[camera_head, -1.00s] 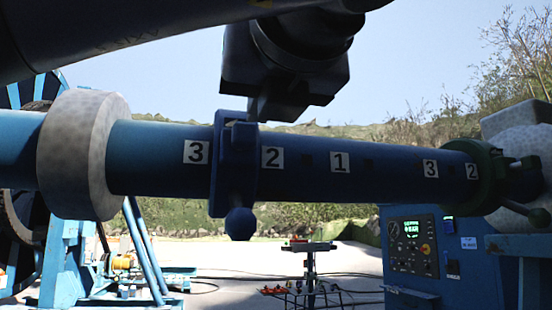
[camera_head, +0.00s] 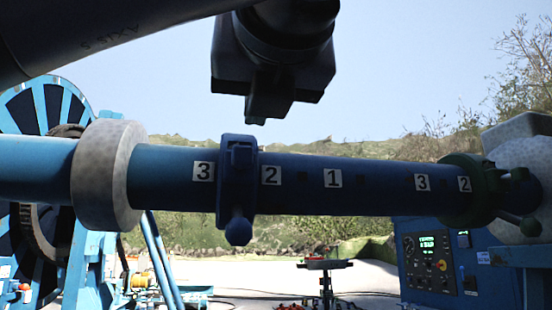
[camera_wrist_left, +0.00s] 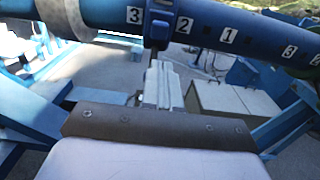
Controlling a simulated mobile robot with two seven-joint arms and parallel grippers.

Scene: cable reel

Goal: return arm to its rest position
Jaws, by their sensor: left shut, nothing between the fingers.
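My left gripper (camera_head: 266,112) hangs from the top of the head view, its arm coming in from the upper left. It is shut and empty. Its tip shows just above the blue pipe (camera_head: 350,186), apart from it in the picture. A dark blue clamp (camera_head: 237,180) with a ball-ended handle sits around the pipe between labels 3 and 2, a little left of the gripper tip. In the left wrist view the pale fingers (camera_wrist_left: 161,84) are together, and the clamp (camera_wrist_left: 158,24) shows beyond them on the pipe (camera_wrist_left: 215,38). My right gripper is out of view.
A grey collar (camera_head: 106,176) surrounds the pipe at left, and a green clamp (camera_head: 466,190) is at its right end. A blue reel (camera_head: 25,110) stands at far left. A control console (camera_head: 428,258) is at lower right. Open sky surrounds the gripper.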

